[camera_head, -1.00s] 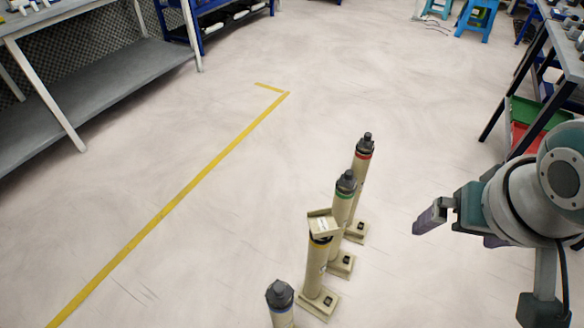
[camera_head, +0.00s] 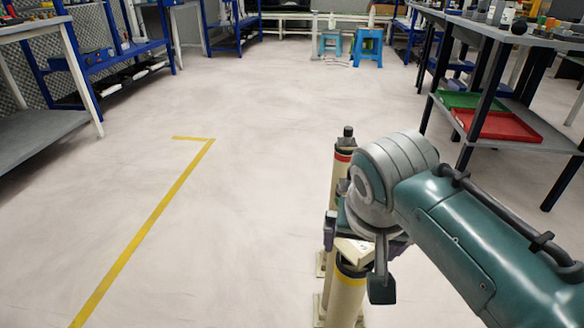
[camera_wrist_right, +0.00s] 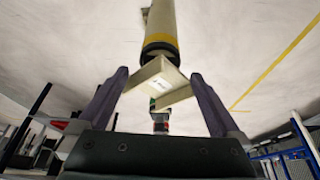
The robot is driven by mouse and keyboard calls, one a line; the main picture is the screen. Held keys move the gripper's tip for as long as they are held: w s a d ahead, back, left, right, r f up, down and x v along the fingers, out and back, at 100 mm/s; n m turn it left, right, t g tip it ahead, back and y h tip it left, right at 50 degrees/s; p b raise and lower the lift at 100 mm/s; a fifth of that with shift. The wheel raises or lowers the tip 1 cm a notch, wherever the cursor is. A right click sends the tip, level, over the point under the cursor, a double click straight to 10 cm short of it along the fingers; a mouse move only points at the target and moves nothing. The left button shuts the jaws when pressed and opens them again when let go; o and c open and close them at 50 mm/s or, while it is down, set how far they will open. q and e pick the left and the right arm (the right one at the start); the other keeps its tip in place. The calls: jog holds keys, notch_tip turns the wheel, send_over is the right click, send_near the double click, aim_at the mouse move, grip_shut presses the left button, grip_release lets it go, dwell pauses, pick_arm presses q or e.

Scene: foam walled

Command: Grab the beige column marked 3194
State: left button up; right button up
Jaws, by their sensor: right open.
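Beige columns stand in a row on the floor. In the head view the yellow-banded column (camera_head: 345,293) is nearest, with a beige angled plate (camera_head: 354,250) on top. The red-banded column (camera_head: 341,168) stands behind it. The green-banded one is mostly hidden behind my right gripper (camera_head: 354,252), which is at the top of the yellow-banded column. In the right wrist view my right gripper (camera_wrist_right: 160,74) is open, its fingers on either side of the labelled plate (camera_wrist_right: 162,86); the yellow-banded column (camera_wrist_right: 160,30) lies beyond. The label is too small to read. My left gripper is not in view.
In the right wrist view the green- and red-banded columns (camera_wrist_right: 159,121) appear behind the plate. A table with a red tray (camera_head: 497,124) and a green tray (camera_head: 470,100) stands right. Yellow floor tape (camera_head: 150,220) runs left; the floor around it is clear.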

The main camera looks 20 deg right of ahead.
jog(key=shift+w+d+f, duration=0.1)
jog(key=shift+d+f, duration=0.05)
jog(key=shift+f, duration=0.35)
jog(key=b+x, duration=0.4)
jog(key=x, duration=0.1)
jog(key=shift+f, duration=0.2)
jog(key=shift+w+d+f+b, duration=0.1)
jog(key=shift+w+f+b, duration=0.1)
jog(key=shift+f+b, duration=0.15)
jog(key=shift+r, duration=0.1)
grip_shut()
jog(key=shift+w+r, duration=0.1)
jog(key=shift+r, duration=0.15)
